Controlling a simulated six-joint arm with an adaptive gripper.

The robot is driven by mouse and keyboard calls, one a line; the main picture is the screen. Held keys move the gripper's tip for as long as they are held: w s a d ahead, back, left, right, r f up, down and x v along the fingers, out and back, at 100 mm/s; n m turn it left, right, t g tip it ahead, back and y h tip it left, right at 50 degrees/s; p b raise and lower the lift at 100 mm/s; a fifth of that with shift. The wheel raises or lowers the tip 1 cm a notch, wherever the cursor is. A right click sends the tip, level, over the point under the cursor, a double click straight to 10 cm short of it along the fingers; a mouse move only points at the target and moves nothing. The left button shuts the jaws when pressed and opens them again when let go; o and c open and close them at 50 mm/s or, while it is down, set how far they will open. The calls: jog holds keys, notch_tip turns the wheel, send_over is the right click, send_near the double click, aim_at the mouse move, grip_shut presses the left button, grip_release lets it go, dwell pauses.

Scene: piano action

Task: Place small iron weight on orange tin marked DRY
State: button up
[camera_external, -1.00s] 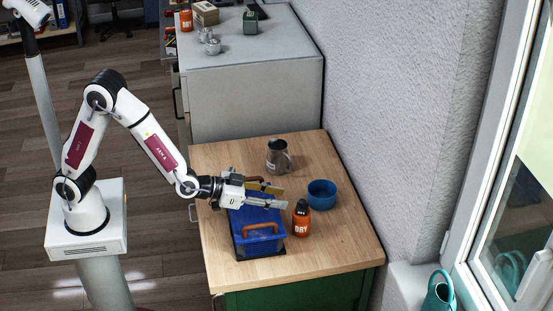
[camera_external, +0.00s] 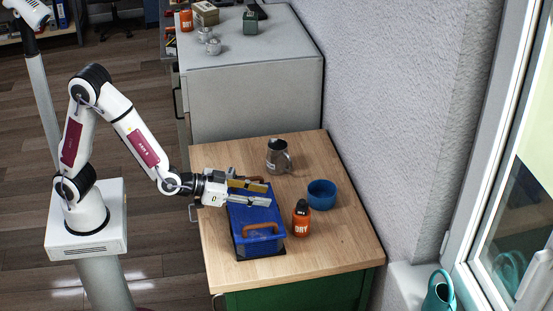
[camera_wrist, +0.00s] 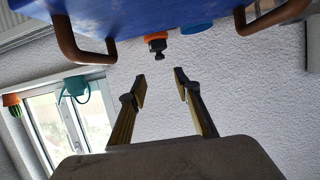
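The orange tin (camera_external: 301,225) marked DRY stands upright on the wooden tabletop, right of a blue toolbox (camera_external: 255,225). A small dark knobbed piece (camera_external: 304,206), looking like the iron weight, sits on top of the tin. In the wrist view, inverted, the dark weight (camera_wrist: 157,46) touches the orange tin (camera_wrist: 157,37) beyond the toolbox edge. My gripper (camera_external: 269,195) is above the toolbox, left of and apart from the tin. Its fingers (camera_wrist: 160,82) are spread with nothing between them.
A blue bowl (camera_external: 322,196) stands behind and right of the tin. A metal jug (camera_external: 277,158) stands farther back. The toolbox has a brown handle (camera_external: 262,229). The front right of the tabletop (camera_external: 345,245) is clear. A grey cabinet (camera_external: 250,90) stands behind.

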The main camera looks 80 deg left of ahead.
jog(key=shift+r, duration=0.1)
dwell(0.3)
jog(key=s+a+r+g+h, duration=0.2)
jog(key=s+a+r+g, duration=0.3)
jog(key=s, duration=0.7)
jog(key=s+a+g+y, duration=0.1)
jog(key=s+a, duration=0.5)
jog(key=s, duration=0.5)
jog(key=s+a+g+y, duration=0.1)
jog(key=s+a+g, duration=0.1)
jog(key=s+a, duration=0.5)
jog(key=s, duration=0.4)
jog(key=shift+r, duration=0.2)
